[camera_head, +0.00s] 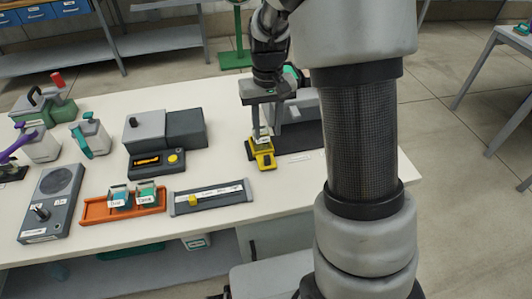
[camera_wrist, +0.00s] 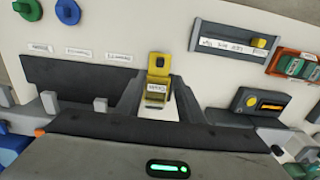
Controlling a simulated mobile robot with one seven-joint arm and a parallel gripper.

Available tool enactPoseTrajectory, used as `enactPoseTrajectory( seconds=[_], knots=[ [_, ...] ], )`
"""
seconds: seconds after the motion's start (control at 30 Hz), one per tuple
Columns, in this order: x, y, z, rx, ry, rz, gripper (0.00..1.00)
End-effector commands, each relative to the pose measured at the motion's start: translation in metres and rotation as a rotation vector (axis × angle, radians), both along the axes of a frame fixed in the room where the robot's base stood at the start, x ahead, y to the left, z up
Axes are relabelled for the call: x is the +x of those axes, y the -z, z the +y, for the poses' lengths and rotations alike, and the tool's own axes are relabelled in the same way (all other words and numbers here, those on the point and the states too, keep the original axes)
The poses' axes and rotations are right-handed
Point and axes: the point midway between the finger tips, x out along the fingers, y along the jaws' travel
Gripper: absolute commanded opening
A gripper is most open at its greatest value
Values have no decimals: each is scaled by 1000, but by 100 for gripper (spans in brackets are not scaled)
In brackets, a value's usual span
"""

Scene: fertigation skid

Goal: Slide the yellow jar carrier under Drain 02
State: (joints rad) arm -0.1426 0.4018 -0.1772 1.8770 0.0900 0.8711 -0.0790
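The yellow jar carrier (camera_head: 263,158) sits at the near end of a dark track (camera_head: 296,138) on the right of the bench. In the wrist view the carrier (camera_wrist: 158,64) shows between the two dark fingers, with a white label on its lower part. My gripper (camera_head: 261,136) points down at the carrier from above. In the wrist view my gripper's fingers (camera_wrist: 158,84) stand apart on either side of it; whether they touch it is unclear. The label texts are too small to tell which is Drain 02, and the drains are partly hidden by my arm.
A slider panel (camera_head: 212,197), an orange tray (camera_head: 122,207) with small jars, and a dark grey device (camera_head: 165,140) stand left of the carrier. Small white labels (camera_wrist: 118,57) lie along the track in the wrist view. Bare bench surrounds the carrier's near side.

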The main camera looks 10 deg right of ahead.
Motion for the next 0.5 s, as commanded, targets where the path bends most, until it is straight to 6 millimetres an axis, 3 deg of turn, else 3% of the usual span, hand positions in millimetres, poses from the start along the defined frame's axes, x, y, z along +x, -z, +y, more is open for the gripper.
enactPoseTrajectory(
  seconds=[0.2, 0.5],
  knots=[
    [-1, 52, 0, 0, 1, 4, 34],
    [0, 98, 0, 1, 1, 1, 34]
  ],
)
